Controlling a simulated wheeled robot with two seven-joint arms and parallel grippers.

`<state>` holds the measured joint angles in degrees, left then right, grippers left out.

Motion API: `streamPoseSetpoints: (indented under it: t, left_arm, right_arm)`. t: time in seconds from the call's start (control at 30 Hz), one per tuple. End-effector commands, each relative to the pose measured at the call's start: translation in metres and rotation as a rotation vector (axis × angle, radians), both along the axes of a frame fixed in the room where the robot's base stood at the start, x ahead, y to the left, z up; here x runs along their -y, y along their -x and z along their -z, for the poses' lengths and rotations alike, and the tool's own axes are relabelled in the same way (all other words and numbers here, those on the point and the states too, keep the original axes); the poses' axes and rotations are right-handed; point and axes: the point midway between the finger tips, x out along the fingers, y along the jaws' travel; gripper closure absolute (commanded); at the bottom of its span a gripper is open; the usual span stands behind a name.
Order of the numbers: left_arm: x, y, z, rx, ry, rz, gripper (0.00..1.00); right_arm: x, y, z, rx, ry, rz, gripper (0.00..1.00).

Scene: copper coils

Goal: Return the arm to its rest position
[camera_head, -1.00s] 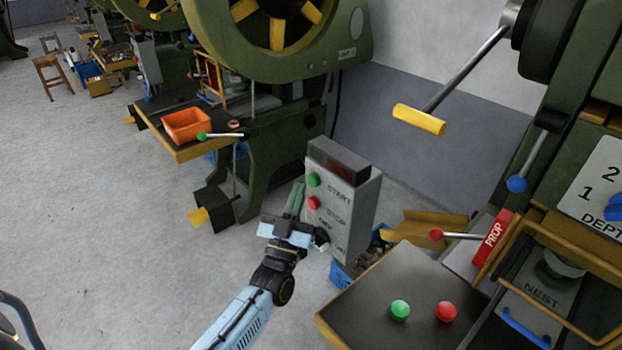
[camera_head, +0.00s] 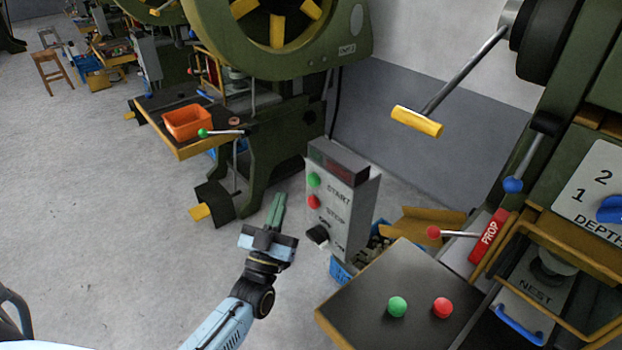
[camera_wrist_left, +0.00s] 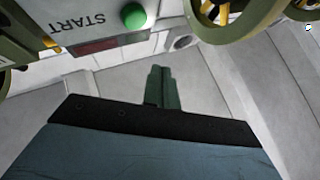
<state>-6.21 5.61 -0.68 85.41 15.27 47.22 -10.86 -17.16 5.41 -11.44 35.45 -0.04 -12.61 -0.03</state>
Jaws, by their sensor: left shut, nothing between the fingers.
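My left gripper (camera_head: 277,208) is shut and empty, its green fingers together. In the head view it is in the air just left of the grey control box (camera_head: 343,200), apart from it. The box has a green START button (camera_head: 313,180), a red STOP button (camera_head: 314,201) and a black switch (camera_head: 317,235) low on its face. In the left wrist view the shut fingers (camera_wrist_left: 159,72) point away from the camera, with the green START button (camera_wrist_left: 133,15) above and to their left. My right gripper is not in view.
A bench (camera_head: 350,318) with green and red buttons stands at the lower right, beside a press with a red PROP lever (camera_head: 489,239). Behind is another green press with an orange bin (camera_head: 188,123) on its table. The grey floor (camera_head: 110,230) at left is clear.

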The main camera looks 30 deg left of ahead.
Motion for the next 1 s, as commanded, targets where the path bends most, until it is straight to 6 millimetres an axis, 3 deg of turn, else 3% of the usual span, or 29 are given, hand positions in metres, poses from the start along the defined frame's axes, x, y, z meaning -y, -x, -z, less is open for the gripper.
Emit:
streamPoseSetpoints:
  t: [0.73,0.87,0.97,1.0]
  left_arm:
    - [0.0,0.0,0.0,-0.001,0.0,0.0,1.0]
    - [0.008,-0.003,0.046,-0.147,-0.003,0.029,1.0]
    - [0.019,0.002,0.111,-0.351,-0.008,0.067,1.0]
    - [0.024,0.007,0.141,-0.446,-0.01,0.084,1.0]
  right_arm:
    - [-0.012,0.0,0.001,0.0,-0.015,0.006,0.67]
    - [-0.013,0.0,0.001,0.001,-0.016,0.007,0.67]
    - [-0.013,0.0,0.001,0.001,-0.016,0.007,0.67]
    - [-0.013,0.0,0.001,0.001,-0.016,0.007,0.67]
